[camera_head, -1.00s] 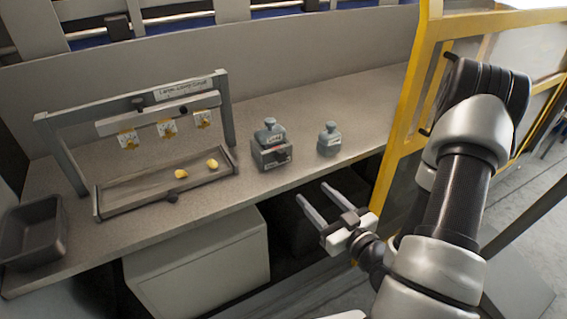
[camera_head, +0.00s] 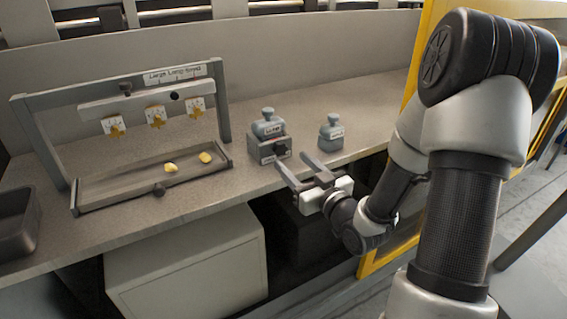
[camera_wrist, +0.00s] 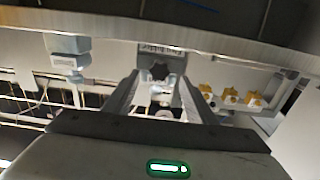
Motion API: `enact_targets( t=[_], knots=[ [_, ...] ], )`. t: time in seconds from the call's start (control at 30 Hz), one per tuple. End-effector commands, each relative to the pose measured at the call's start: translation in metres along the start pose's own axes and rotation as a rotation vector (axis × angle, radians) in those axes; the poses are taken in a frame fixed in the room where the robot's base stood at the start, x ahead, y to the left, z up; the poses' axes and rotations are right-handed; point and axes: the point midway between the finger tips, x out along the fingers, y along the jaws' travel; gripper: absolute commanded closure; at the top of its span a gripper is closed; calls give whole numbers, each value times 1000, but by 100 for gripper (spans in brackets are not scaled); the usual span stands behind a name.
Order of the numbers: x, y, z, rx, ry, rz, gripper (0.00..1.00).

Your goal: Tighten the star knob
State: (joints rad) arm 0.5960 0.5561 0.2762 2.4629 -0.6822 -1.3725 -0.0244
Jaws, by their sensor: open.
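The dark star knob (camera_head: 282,151) is on the front of a small grey block (camera_head: 262,150) on the bench, with a grey weight-like piece (camera_head: 268,128) on top. In the wrist view, which looks upside down, the star knob (camera_wrist: 158,72) shows between my two fingers, its lobes clear. My gripper (camera_head: 293,164) is open and empty. Its fingers point toward the block from the bench's front edge. My gripper also shows in the wrist view (camera_wrist: 158,80). The fingers look short of the knob; I cannot tell the exact gap.
A second grey weight-like piece (camera_head: 331,133) stands right of the block. To the left are a frame with yellow hanging parts (camera_head: 156,118) and a shallow tray (camera_head: 120,190) with yellow pieces. A dark bin (camera_head: 15,225) is at far left. A yellow frame (camera_head: 412,85) stands right.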

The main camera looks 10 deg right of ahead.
Motion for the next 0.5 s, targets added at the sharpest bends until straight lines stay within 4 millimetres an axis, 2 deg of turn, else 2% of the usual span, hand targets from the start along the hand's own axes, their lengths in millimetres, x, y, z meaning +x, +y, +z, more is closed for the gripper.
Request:
enact_targets(
  t=[0.03, 0.2, 0.33, 0.5],
  knots=[
    [11, -1, -1, 0, 2, -3, 49],
    [40, -1, -1, 0, 1, -2, 49],
    [54, 0, -1, -1, 0, 0, 49],
    [60, 0, -1, 0, 0, 0, 49]
  ],
)
